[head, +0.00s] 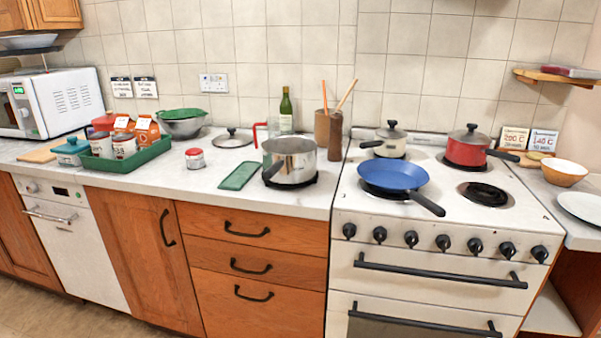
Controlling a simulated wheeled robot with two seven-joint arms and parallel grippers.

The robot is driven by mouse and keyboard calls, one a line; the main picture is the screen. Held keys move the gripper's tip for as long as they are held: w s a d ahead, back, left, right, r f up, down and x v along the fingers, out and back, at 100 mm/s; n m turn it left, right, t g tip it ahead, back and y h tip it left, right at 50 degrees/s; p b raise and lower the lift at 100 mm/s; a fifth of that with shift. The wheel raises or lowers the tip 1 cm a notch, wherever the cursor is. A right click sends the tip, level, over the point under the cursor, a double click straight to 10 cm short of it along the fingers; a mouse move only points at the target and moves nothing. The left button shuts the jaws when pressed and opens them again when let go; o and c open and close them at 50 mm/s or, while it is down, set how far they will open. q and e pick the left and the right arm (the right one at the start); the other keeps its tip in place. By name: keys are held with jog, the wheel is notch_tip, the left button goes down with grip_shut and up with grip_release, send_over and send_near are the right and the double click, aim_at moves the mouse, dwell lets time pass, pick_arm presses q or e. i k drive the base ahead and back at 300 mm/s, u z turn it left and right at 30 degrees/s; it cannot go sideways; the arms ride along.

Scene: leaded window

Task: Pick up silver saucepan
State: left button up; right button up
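A silver saucepan (290,163) stands upright on a dark round mat near the front edge of the worktop, just left of the stove. It has no lid on, and its dark handle points to the front left. Its handle end reaches towards a green board (240,176) on the worktop. Neither of my grippers shows in the head view.
The stove (440,220) holds a blue frying pan (393,176), a red lidded pot (467,146) and a cream lidded pot (389,141). Behind the saucepan stand a glass, a red-handled jug, a green bottle (286,112) and wooden utensil holders (328,130).

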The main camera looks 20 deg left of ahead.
aim_at(290, 160)
jog(key=z, duration=0.5)
jog(key=k, duration=1.15)
jog(key=u, duration=0.4)
jog(key=i, duration=0.75)
jog(key=u, duration=0.65)
jog(key=i, duration=0.9)
jog(key=z, duration=0.4)
